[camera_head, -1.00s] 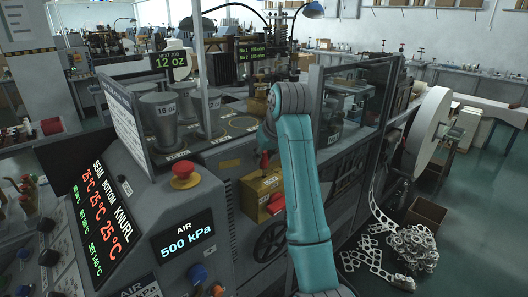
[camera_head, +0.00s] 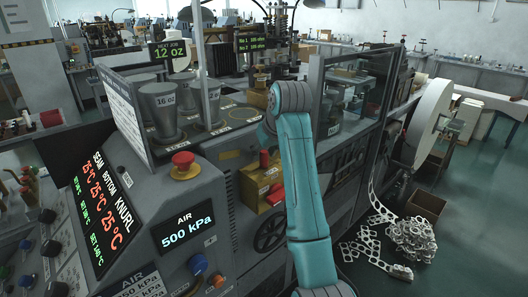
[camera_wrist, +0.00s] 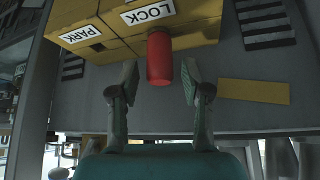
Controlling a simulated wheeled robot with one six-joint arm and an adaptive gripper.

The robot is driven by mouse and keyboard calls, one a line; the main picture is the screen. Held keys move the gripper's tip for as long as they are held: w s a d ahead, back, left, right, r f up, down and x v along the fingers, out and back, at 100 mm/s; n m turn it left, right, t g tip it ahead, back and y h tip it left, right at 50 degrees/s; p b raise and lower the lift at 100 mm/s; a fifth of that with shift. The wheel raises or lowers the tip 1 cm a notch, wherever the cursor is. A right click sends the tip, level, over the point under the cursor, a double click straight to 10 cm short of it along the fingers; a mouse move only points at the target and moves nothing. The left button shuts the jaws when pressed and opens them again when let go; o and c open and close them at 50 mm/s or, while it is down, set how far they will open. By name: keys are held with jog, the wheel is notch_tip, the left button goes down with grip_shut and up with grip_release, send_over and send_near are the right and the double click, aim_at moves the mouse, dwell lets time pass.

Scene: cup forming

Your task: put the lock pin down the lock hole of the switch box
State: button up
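The yellow switch box (camera_head: 250,188) is on the machine's front, left of my arm in the head view. In the wrist view the box (camera_wrist: 195,30) shows a LOCK label (camera_wrist: 148,11) and a PARK label (camera_wrist: 80,33). The red lock pin (camera_wrist: 159,58) stands against the box by the LOCK label; it also shows as a small red upright piece in the head view (camera_head: 264,159). I cannot tell how deep its lower end sits. My gripper (camera_wrist: 160,83) is open, one finger on each side of the pin, with gaps visible.
A red emergency button (camera_head: 184,160) and the AIR display (camera_head: 184,225) are on the sloped panel at left. Metal cups (camera_head: 165,105) stand behind a clear screen. A glass-guarded station (camera_head: 345,95) stands right of my arm. Scrap strip (camera_head: 410,238) lies on the floor.

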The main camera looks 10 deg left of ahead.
jog(key=v, duration=0.7)
jog(key=shift+r, duration=0.15)
dwell(0.7)
